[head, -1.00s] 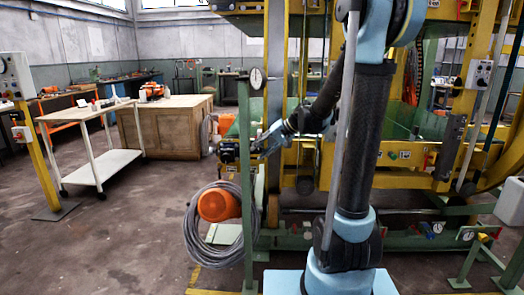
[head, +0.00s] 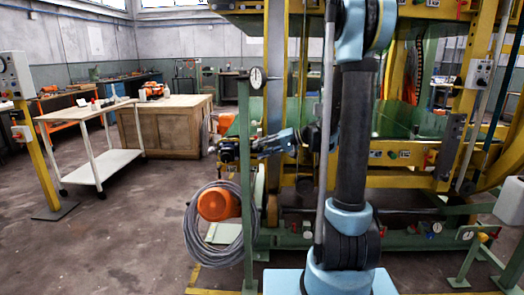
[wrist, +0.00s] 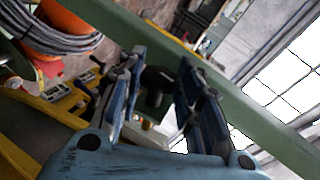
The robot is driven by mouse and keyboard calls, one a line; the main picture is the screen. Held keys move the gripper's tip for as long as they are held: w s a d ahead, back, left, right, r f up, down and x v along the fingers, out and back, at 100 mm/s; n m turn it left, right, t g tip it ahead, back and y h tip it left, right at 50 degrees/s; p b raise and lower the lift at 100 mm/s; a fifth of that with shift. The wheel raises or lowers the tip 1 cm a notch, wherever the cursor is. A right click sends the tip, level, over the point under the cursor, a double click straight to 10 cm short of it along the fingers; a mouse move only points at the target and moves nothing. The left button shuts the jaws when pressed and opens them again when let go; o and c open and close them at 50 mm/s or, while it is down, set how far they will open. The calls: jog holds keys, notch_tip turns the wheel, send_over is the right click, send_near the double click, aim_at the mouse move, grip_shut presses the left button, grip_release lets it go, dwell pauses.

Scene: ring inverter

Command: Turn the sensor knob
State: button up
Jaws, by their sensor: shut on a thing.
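The sensor knob (wrist: 154,84) looks like a dark, stubby part on the green post and sits between my gripper's fingers in the wrist view. My gripper (wrist: 160,75) is shut on it, with one blue finger on each side; the exact contact is hard to see. In the head view my gripper (head: 262,146) reaches left to the green post (head: 245,190). A dark sensor body (head: 228,150) shows just left of the post. The knob itself is too small and covered to make out in the head view.
A round dial gauge (head: 256,78) tops the post. An orange drum (head: 217,203) with coiled grey cable (head: 195,240) hangs lower on its left. The yellow frame (head: 400,178) stands behind my arm. A white cart (head: 105,166) is farther left, with open floor between.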

jog(key=shift+w+d+f+n+g+y, duration=0.15)
jog(key=shift+f+g+y, duration=0.1)
jog(key=shift+y, duration=0.8)
jog(key=shift+s+a+f+n+g+y, duration=0.1)
jog(key=shift+f+n+g+y, duration=0.15)
jog(key=shift+y, duration=0.75)
jog(key=shift+w+d+f+n+g+y, duration=0.1)
jog(key=shift+g+y, duration=0.2)
jog(key=shift+y, duration=0.75)
jog(key=shift+y, duration=0.3)
jog(key=o, duration=0.8)
jog(key=d, duration=0.4)
jog(key=d+f, duration=0.1)
jog(key=d, duration=0.2)
jog(key=d+f, duration=0.1)
jog(key=d, duration=0.3)
jog(key=shift+s+d+f, duration=0.2)
jog(key=shift+d+f, duration=0.05)
jog(key=shift+d, duration=0.1)
